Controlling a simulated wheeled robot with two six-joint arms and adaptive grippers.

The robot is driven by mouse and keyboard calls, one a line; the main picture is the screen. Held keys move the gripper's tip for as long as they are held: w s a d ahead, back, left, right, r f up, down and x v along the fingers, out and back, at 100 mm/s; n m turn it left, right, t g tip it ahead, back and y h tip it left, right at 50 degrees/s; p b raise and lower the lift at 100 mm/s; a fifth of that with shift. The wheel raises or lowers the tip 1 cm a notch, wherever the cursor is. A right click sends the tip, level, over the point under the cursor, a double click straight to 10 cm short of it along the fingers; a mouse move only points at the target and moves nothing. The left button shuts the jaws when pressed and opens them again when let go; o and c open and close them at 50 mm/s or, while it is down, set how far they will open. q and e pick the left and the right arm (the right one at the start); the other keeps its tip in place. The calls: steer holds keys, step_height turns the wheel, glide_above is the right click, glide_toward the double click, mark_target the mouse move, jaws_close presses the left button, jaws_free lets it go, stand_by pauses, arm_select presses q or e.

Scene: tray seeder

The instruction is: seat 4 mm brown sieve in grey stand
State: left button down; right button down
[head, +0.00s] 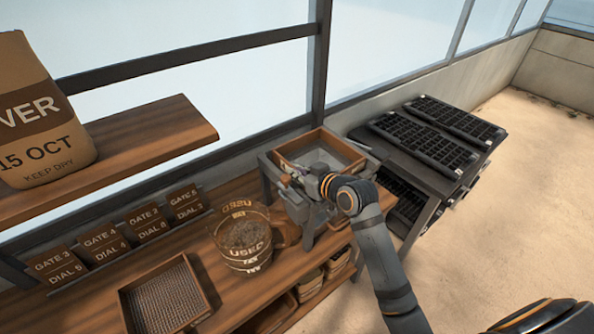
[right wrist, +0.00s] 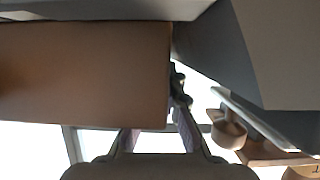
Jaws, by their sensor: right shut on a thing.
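A brown wooden-framed sieve (head: 299,141) with a pale grey inside is at the top of the grey stand (head: 267,170). My right gripper (head: 290,171) is at its near left side, shut on the frame. In the right wrist view the sieve's brown wall (right wrist: 85,75) fills the upper left, in front of the fingers (right wrist: 160,130), with grey parts at the upper right. The gripper hides the near corner, so I cannot tell if the frame lies flush all round. No mesh size is readable. My left gripper is not in view.
Another brown sieve (head: 128,302) with coarse mesh lies on the bench at the lower left. A bucket marked USED (head: 243,250) stands left of the stand. Label cards (head: 100,241) line the back. Black seed trays (head: 440,150) are to the right.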

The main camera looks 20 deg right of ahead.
steer(key=shift+f, duration=0.1)
steer(key=c, duration=1.4)
jaws_free()
steer(key=shift+f, duration=0.1)
steer(key=v, duration=0.7)
steer(key=shift+d, duration=0.1)
steer(key=shift+s, duration=0.25)
